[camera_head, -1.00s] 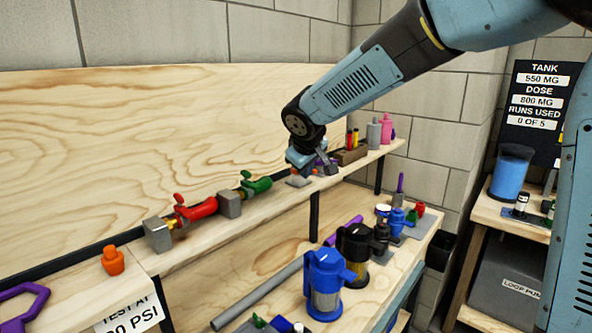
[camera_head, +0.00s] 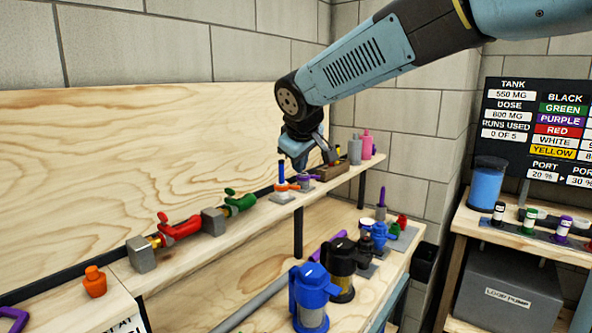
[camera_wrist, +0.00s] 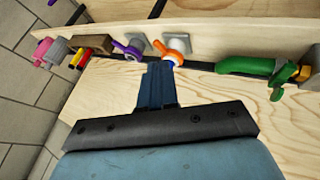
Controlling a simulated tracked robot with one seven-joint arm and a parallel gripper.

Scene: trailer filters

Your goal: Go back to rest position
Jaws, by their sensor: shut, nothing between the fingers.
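My gripper (camera_head: 312,163) hangs from my blue arm above the far part of the wooden shelf (camera_head: 262,212), in front of the plywood back panel. It is shut and holds nothing. In the wrist view its dark fingers (camera_wrist: 157,86) are together, pointing at the shelf. An orange-handled valve with a blue stem (camera_head: 283,188) stands on the shelf just left of and below the gripper. A purple-handled valve (camera_head: 308,178) is beside it, just under the gripper. Both also show in the wrist view, the orange one (camera_wrist: 174,46) near the fingertips and the purple one (camera_wrist: 128,50) beside it.
Red (camera_head: 180,229) and green (camera_head: 239,201) valves sit on the shelf between grey blocks. A brown holder (camera_head: 332,172), grey bottle (camera_head: 354,149) and pink bottle (camera_head: 367,145) stand farther along. Filter housings, including a blue one (camera_head: 312,300), stand on the lower bench. A blue tank (camera_head: 487,184) is at right.

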